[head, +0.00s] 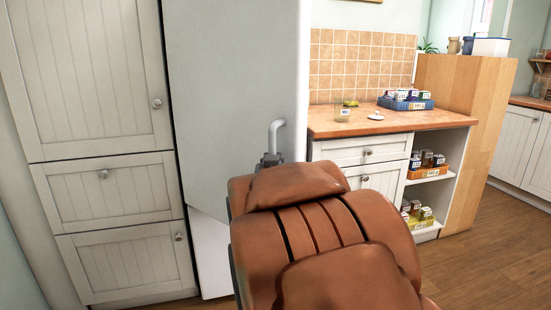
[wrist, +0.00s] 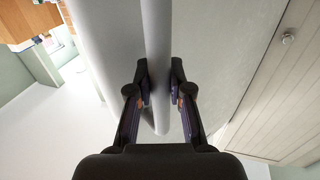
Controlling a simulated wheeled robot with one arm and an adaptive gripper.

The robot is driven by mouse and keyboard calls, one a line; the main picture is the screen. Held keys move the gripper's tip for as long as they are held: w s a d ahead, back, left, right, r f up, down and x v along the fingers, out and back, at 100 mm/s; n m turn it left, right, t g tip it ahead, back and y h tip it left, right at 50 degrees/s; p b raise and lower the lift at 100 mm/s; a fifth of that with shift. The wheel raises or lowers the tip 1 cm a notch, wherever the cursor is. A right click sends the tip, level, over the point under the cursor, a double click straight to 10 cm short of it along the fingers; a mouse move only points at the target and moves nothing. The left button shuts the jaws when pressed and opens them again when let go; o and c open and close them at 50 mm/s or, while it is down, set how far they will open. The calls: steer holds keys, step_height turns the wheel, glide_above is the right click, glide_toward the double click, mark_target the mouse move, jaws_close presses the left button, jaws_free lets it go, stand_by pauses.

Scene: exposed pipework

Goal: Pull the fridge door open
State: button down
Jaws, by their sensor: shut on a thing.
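The fridge door (head: 235,80) is a tall pale grey-green panel in the head view. It stands partly open: its lower edge angles out toward me from the white lower front (head: 212,258). Its handle (head: 279,128) is a light grey bar near the right edge; my brown arm hides its lower part. In the wrist view the handle (wrist: 157,50) runs upright between the two dark fingers of my gripper (wrist: 159,90), which is shut on it. In the head view, only a little of the gripper (head: 269,160) shows above my arm.
White cabinets and drawers (head: 108,190) stand close on the left. On the right is a counter (head: 390,122) with a blue basket (head: 405,102) on it and open shelves below. Wooden floor (head: 490,245) is clear at the lower right.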

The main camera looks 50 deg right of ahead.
steer(key=shift+a+g+h, duration=0.3)
steer(key=shift+a, duration=0.5)
steer(key=shift+a+m, duration=0.15)
steer(key=shift+m, duration=0.15)
steer(key=c, duration=1.1)
jaws_free()
steer(key=shift+o, duration=0.2)
